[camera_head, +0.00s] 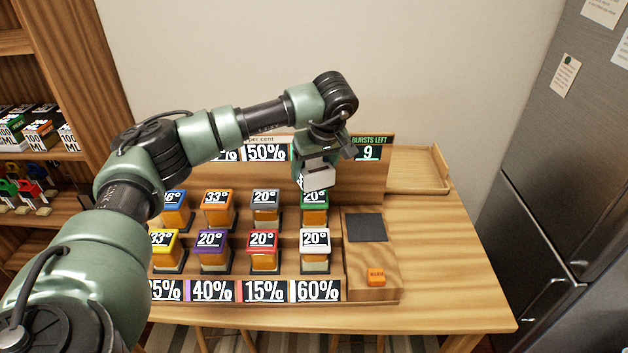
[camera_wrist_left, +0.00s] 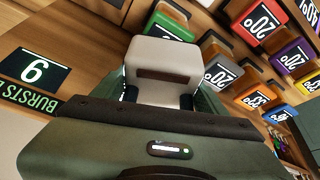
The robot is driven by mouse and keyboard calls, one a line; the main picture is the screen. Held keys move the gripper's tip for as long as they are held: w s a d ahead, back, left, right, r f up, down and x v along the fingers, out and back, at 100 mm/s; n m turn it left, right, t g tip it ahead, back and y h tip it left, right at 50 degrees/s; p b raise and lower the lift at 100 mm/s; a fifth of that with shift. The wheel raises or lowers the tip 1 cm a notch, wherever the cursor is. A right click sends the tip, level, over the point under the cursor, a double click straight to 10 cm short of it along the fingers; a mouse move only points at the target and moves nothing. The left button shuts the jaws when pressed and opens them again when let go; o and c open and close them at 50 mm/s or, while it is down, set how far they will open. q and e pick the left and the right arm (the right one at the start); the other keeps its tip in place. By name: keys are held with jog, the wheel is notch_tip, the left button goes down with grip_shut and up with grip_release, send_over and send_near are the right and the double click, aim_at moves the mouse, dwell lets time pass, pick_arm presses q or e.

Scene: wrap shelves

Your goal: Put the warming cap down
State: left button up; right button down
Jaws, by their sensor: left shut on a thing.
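My left gripper (camera_head: 317,160) is shut on a pale, blocky cap (camera_head: 319,180), which I take to be the warming cap. It holds the cap above the back row of jars, close over the green-lidded jar (camera_head: 314,201); I cannot tell whether they touch. In the left wrist view the pale cap (camera_wrist_left: 165,55) with a brown slot sits between the fingers, with the green lid (camera_wrist_left: 167,25) just beyond it. A dark square pad (camera_head: 366,227) lies on a wooden block to the right, behind an orange button (camera_head: 376,277). My right gripper is not in view.
Two rows of jars with coloured lids stand in a stepped wooden rack, including a white-lidded jar (camera_head: 315,242) in front. A sign (camera_head: 368,153) reads BURSTS LEFT 9. An empty wooden tray (camera_head: 418,186) is at the back right. The table's right side (camera_head: 450,265) is clear.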

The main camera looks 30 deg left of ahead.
pick_arm(q)
notch_tip(320, 180, down, 4)
jog(key=shift+r+p, duration=0.1)
jog(key=shift+p, duration=0.25)
jog(key=shift+f, duration=0.25)
jog(key=o, duration=1.8)
jog(key=shift+f, duration=0.15)
jog(key=shift+d+r, duration=0.1)
jog(key=shift+r, duration=0.25)
jog(key=b+v, duration=0.2)
jog(key=v, duration=0.9)
jog(key=shift+s+d+r, duration=0.1)
jog(key=shift+s+r, duration=0.05)
jog(key=shift+r, duration=0.15)
